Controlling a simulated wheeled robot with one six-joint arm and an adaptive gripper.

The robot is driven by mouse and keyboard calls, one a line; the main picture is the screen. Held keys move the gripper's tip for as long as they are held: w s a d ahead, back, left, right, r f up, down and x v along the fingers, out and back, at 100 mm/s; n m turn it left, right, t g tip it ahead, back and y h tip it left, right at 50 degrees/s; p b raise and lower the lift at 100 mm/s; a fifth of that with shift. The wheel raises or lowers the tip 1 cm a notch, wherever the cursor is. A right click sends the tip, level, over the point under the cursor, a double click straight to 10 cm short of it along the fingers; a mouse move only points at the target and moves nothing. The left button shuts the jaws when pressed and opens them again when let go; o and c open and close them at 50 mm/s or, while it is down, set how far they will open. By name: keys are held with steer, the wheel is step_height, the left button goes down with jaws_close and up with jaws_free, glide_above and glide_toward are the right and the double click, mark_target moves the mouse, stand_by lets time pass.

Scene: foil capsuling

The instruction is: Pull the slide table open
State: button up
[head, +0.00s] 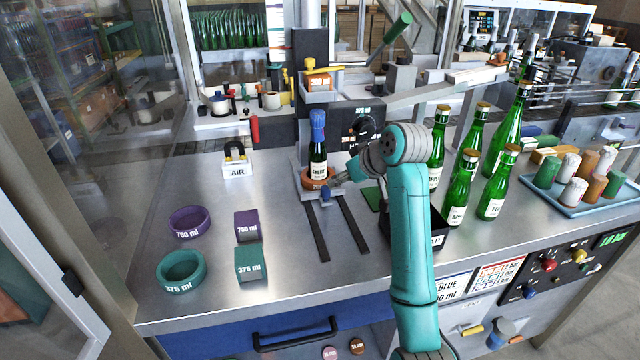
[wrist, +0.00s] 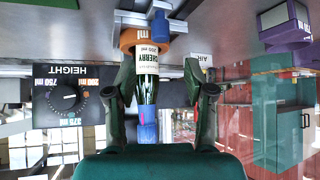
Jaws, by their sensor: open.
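The slide table (head: 311,193) is a small grey plate at the back end of two dark rails (head: 316,232). An orange ring marked 200 ml (wrist: 131,40) sits on it and holds an upright green CHERRY bottle (head: 318,162) with a blue capsule (head: 318,125) on its neck. A blue knob (head: 326,198) is at the plate's front; in the wrist view a blue block (wrist: 159,24) shows beside the ring. My gripper (head: 350,180) is open, just right of the bottle. In the wrist view its fingers (wrist: 158,92) appear either side of the bottle; contact cannot be told.
The rails' front length is clear. Left stand purple (head: 190,222) and green rings (head: 180,270) with matching blocks (head: 248,262). An AIR box (head: 237,169) is behind. Several green bottles (head: 492,190) and a black bin (head: 432,232) stand right. The HEIGHT dial (head: 364,127) is behind.

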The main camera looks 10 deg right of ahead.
mark_target(326, 188)
steer(key=x, duration=1)
steer(key=shift+f, duration=0.15)
jaws_close()
